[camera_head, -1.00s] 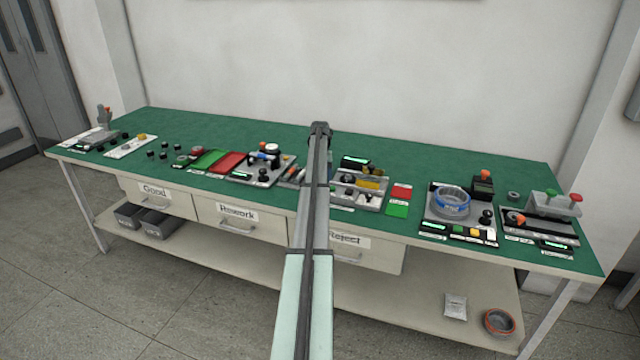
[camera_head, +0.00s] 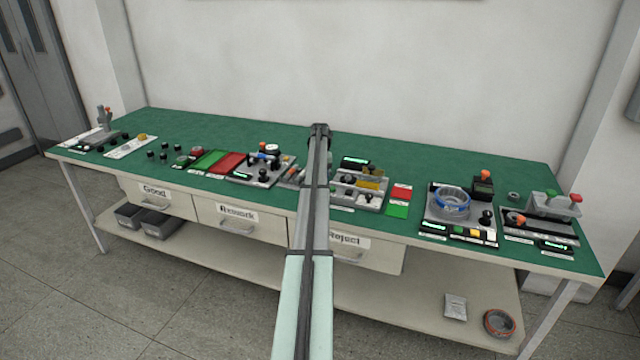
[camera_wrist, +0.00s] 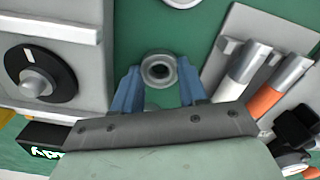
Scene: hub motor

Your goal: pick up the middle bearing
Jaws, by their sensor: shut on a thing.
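A small grey ring-shaped bearing (camera_wrist: 158,71) with a dark rim around its bore is between the tips of my gripper's blue fingers in the wrist view. My gripper (camera_wrist: 158,74) is shut on this bearing, one finger on each side. Green shows below the bearing. I cannot tell how high it is above the mat. In the head view my arm hides the gripper and the bearing.
A grey fixture with a black knob (camera_wrist: 36,82) stands close on the left. A grey rack with silver, white and orange cylinders (camera_wrist: 275,95) stands close on the right. The green bench top (camera_head: 400,160) holds several stations. A blue-ringed stator (camera_head: 452,202) sits further right.

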